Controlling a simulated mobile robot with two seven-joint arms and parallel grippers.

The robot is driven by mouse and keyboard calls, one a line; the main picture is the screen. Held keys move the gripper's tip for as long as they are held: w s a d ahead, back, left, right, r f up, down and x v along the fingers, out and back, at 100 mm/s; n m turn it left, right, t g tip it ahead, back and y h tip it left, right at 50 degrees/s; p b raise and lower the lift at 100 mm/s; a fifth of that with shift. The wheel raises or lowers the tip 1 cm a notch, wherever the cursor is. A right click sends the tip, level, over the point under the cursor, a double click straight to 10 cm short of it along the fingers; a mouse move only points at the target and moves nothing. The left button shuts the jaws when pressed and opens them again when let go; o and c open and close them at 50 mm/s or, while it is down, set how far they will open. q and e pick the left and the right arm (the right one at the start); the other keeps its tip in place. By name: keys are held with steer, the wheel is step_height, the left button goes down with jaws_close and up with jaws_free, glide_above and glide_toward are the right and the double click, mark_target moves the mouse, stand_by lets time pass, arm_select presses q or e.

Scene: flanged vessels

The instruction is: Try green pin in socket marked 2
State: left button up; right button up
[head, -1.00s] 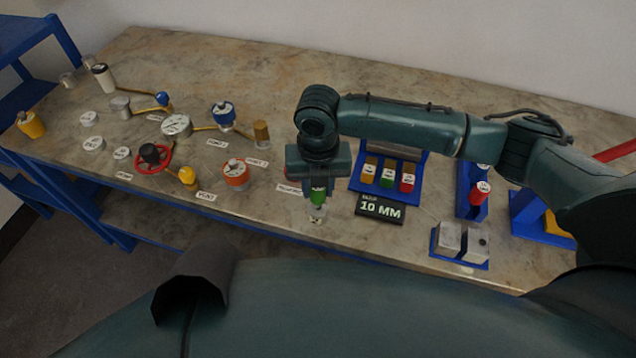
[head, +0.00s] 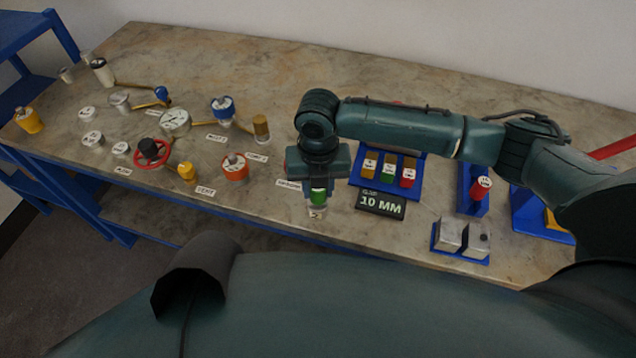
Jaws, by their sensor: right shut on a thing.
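My right gripper (head: 318,192) points down near the front of the stone-topped bench and is shut on a green pin (head: 319,196). Directly below the green pin is a small pale socket piece with a 2 on it (head: 317,213). The pin looks upright and lined up over this piece. I cannot tell whether its tip is in the socket or just above it, since the gripper hides part of it. My left gripper is not in view.
A blue rack (head: 421,183) with yellow, green and red blocks stands to the right, behind a "10 MM" sign (head: 380,204). A blue tray with two metal blocks (head: 461,239) is further right. Valves and gauges (head: 174,122) fill the left side.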

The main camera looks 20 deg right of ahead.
steer(key=shift+f, duration=0.6)
stand_by(0.7)
steer(key=shift+r, duration=0.2)
stand_by(0.4)
steer(key=shift+r+p, duration=1)
steer(key=shift+r, duration=1.05)
steer(key=shift+r, duration=2.95)
